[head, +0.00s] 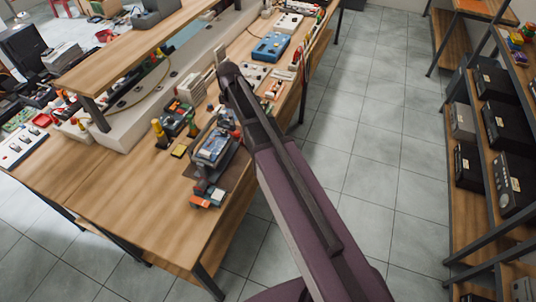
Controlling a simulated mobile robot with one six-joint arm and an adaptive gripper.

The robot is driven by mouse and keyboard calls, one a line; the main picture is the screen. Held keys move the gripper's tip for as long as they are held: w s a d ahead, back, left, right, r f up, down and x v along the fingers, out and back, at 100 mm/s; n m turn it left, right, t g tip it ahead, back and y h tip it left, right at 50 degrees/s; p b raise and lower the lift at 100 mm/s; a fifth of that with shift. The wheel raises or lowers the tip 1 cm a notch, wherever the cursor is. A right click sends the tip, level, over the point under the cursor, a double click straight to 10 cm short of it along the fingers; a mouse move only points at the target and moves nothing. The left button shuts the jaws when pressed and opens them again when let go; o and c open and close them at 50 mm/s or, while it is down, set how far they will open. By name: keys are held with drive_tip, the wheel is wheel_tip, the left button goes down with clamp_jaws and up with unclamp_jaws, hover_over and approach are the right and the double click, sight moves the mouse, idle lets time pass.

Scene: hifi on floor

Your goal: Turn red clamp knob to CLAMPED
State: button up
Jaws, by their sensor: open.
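My arm reaches from the bottom of the head view up to the workbench, and its far end is over the bench's right side. I cannot make out my gripper's fingers there. A blue-grey device (214,147) sits on a dark base on the bench, just left of my arm. A small red part (237,133) shows at its right side, partly hidden by the arm. I cannot tell whether this is the clamp knob, nor read any CLAMPED mark.
The wooden workbench (130,205) is bare at its near left. A blue box (271,47) stands farther back. Shelves with black boxes (507,128) stand at right. The tiled floor between (385,130) is clear.

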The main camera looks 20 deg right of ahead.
drive_tip(key=shift+r+p, duration=2.35)
drive_tip(key=shift+r, duration=0.3)
drive_tip(key=s+d+f+m+b, duration=0.2)
drive_tip(key=s+f+m+b, duration=0.1)
drive_tip(key=s, duration=0.3)
drive_tip(key=s+d+f+m+b, duration=0.2)
drive_tip(key=s+m, duration=0.3)
drive_tip(key=s, duration=0.2)
drive_tip(key=s+d+f+m+b, duration=0.2)
drive_tip(key=s+f+m+b, duration=0.1)
drive_tip(key=s, duration=0.4)
drive_tip(key=shift+s+d+f+m+b, duration=0.3)
drive_tip(key=shift+d+m, duration=0.1)
drive_tip(key=shift+m, duration=0.4)
